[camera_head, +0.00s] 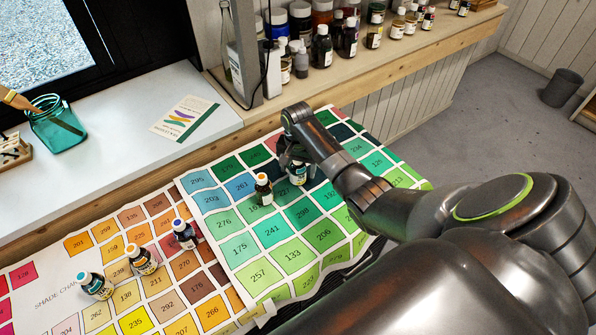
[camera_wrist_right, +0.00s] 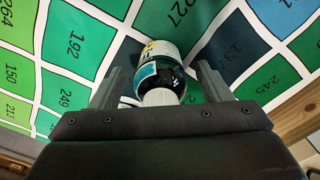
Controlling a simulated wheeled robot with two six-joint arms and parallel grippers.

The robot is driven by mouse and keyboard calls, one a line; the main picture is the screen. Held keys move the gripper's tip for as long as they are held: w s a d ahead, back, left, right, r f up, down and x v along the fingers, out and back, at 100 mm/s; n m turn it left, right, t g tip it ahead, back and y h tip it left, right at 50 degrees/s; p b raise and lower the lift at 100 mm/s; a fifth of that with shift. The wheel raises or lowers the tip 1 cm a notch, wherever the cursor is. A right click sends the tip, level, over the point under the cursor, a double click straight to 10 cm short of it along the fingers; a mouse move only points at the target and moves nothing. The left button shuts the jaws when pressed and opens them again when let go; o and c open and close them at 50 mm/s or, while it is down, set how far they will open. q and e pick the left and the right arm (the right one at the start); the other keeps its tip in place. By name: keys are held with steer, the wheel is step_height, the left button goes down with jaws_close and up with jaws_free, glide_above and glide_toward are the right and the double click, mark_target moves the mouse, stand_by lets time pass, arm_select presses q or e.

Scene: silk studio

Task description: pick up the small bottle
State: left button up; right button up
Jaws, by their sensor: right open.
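A small bottle (camera_head: 297,173) with a pale label stands on the green part of the shade chart, directly below my right gripper (camera_head: 293,155). In the right wrist view the same small bottle (camera_wrist_right: 160,68) has a white ribbed cap, dark glass and a white and teal label. My right gripper (camera_wrist_right: 158,83) is open, with one finger on each side of the bottle; gaps show between the fingers and the bottle. My left gripper is not in view.
Several bottles line the wooden shelf (camera_head: 400,60) behind. A teal glass jar (camera_head: 56,124) stands on the white sill.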

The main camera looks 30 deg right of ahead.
steer(key=shift+f, duration=0.5)
steer(key=c, duration=1.1)
